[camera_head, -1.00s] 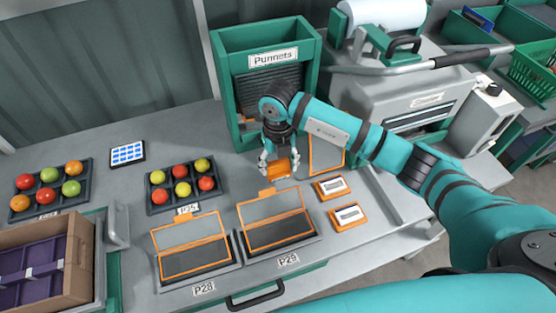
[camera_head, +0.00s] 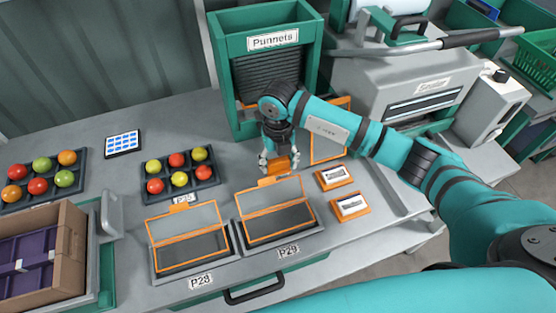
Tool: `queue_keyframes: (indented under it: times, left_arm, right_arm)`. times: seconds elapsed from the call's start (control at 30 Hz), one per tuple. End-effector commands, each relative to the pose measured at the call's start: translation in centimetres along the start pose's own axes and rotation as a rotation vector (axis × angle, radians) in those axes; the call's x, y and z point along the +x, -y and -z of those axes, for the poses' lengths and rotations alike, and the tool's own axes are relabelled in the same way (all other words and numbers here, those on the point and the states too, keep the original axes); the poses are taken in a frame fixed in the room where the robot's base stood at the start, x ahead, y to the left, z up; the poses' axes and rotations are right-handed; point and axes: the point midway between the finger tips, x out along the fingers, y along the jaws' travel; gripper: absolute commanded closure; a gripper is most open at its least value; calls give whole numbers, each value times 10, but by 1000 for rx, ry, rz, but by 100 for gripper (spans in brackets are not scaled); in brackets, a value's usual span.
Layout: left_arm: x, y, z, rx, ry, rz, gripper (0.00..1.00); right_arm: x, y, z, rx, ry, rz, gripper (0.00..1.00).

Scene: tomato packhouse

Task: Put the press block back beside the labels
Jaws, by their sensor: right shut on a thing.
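The press block (camera_head: 281,165) is a small orange block between the fingers of my right gripper (camera_head: 278,160). My right gripper is shut on it and points down, just behind the open clear lid of the tray marked P29 (camera_head: 276,222). I cannot tell whether the block touches the table. A dark-edged sheet of blue labels (camera_head: 124,143) lies at the left, behind the fruit trays and well away from the gripper. My left gripper is not in view.
Two orange holders with white cards (camera_head: 334,178) (camera_head: 350,207) lie right of the gripper. The green Punnets bin (camera_head: 220,70) stands behind it. Tray P28 (camera_head: 190,245) and dark fruit trays (camera_head: 180,197) are left. Grey table around the label sheet is clear.

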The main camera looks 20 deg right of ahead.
Motion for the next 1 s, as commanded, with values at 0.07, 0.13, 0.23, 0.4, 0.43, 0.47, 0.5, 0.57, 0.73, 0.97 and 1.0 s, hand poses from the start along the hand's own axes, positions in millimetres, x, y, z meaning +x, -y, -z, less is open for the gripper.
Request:
queue_keyframes:
  times: [0.07,0.13,0.23,0.4,0.43,0.47,0.5,0.57,0.73,0.97,1.0]
  left_arm:
    - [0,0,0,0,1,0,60]
    - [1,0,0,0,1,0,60]
    - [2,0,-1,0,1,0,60]
    - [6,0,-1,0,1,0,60]
    - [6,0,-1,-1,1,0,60]
    - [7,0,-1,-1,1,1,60]
    - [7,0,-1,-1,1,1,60]
    - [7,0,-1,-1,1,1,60]
    - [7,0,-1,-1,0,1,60]
    - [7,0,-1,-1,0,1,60]
    - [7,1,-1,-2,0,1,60]
  right_arm:
    - [0,0,0,0,1,0,63]
    - [0,0,0,0,0,0,63]
    - [2,0,0,0,0,0,63]
    - [6,0,0,0,0,0,63]
    - [6,0,0,0,0,0,63]
    - [7,0,0,0,0,0,63]
    - [8,0,0,0,0,0,63]
    - [8,0,0,0,1,0,38]
    - [7,0,0,0,0,0,15]
    - [8,0,0,0,0,0,14]
    - [8,0,0,0,-1,0,19]
